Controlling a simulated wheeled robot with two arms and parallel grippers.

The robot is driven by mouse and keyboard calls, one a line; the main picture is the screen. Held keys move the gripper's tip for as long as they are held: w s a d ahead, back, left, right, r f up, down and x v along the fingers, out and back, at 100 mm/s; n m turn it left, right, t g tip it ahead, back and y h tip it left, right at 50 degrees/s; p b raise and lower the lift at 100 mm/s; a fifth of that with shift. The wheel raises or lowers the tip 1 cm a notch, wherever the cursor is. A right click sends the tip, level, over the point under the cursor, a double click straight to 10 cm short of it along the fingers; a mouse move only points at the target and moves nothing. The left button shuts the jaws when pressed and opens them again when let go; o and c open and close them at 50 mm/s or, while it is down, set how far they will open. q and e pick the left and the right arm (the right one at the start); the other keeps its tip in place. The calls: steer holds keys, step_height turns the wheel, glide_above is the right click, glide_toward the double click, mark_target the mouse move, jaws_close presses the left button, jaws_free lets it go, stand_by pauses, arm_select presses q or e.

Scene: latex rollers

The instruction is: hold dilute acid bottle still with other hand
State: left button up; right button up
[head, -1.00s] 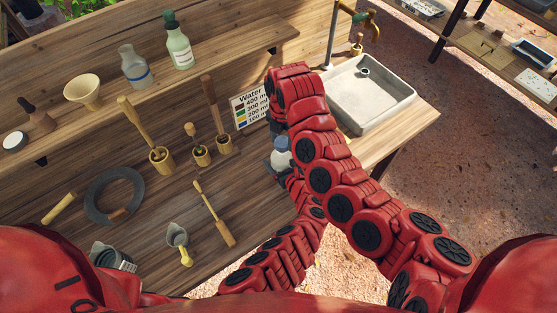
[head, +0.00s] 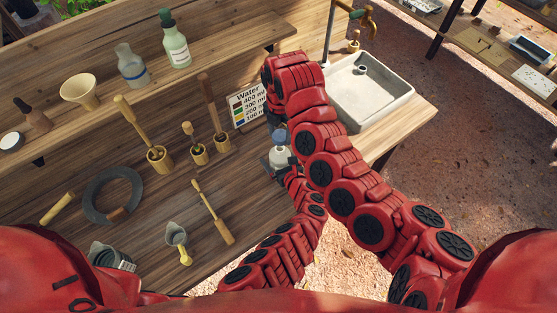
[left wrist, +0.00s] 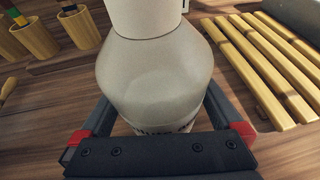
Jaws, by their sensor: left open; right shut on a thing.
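The dilute acid bottle (head: 281,156), pale with a blue-grey top, stands at the bench's right part, left of the sink. My right gripper (head: 276,118) reaches down to its top and is shut on it; the contact is partly hidden by my right arm. My left gripper (head: 284,170) is low at the bottle's near side. In the left wrist view the bottle (left wrist: 157,75) stands upright between the open fingers of my left gripper (left wrist: 160,112), one on each side. I cannot tell whether they touch it.
A sink (head: 368,92) is to the right. The Water sign (head: 248,104) and wooden holders with tools (head: 158,156) are to the left. A slatted wooden rack (left wrist: 265,65) is close right of the bottle. A shelf above carries a green-capped bottle (head: 176,48).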

arm_select(q)
steer(key=shift+s+d, duration=0.1)
steer(key=shift+s+d+r, duration=0.2)
steer(key=shift+s+d, duration=0.15)
steer(key=shift+s, duration=0.05)
steer(key=v, duration=1)
steer(key=shift+s+r, duration=0.15)
steer(key=shift+s, duration=0.2)
